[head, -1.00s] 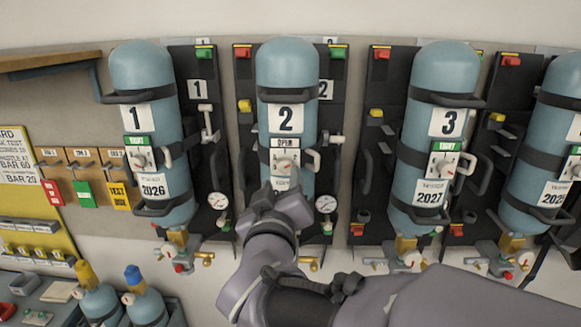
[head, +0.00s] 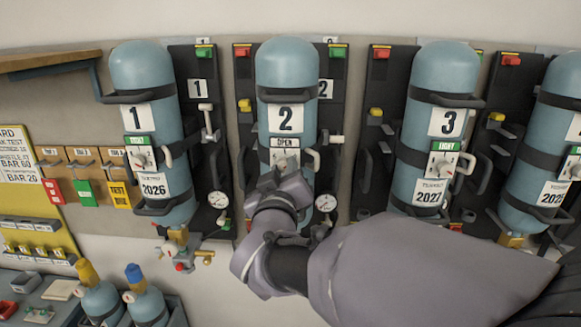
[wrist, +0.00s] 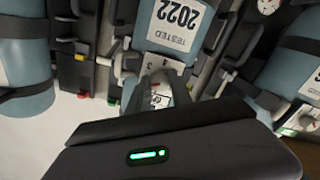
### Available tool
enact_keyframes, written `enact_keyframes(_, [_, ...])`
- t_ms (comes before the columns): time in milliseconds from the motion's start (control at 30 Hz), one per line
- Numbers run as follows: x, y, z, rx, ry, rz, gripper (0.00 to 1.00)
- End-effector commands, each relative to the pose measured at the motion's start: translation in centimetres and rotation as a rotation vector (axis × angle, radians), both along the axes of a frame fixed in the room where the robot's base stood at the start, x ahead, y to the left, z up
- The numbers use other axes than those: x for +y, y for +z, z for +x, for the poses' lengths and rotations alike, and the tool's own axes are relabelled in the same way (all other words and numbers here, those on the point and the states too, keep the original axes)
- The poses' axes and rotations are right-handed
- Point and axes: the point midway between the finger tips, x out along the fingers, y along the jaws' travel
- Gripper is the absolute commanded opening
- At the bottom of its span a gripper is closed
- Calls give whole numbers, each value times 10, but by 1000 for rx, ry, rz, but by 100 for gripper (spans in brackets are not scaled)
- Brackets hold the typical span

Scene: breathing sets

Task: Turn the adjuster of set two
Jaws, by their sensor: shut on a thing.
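Set two's blue cylinder (head: 286,72), marked 2, hangs upright on its dark board. Its small plate reading OPEN (head: 286,142) sits low on the cylinder's front. The adjuster is on this plate, and my gripper covers most of it in the head view. My gripper (head: 282,176) reaches up to it from below and is shut on the adjuster. In the wrist view the cylinder shows upside down with its TESTED 2022 label (wrist: 180,22). My gripper's dark body fills the bottom there, and the contact at the fingers is hard to make out.
Set one's cylinder (head: 141,68) stands to the left and set three's cylinder (head: 442,68) to the right. A round gauge (head: 326,202) is close beside my gripper. A pale lever (head: 312,158) projects right of the plate. My forearm hides the lower right.

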Motion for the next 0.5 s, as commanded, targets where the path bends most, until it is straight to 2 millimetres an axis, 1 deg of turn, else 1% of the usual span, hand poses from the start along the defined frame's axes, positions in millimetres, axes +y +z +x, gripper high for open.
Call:
enact_keyframes(267, [0,-2,0,-4,0,65,0])
enact_keyframes(500, [0,-4,0,-12,1,239,0])
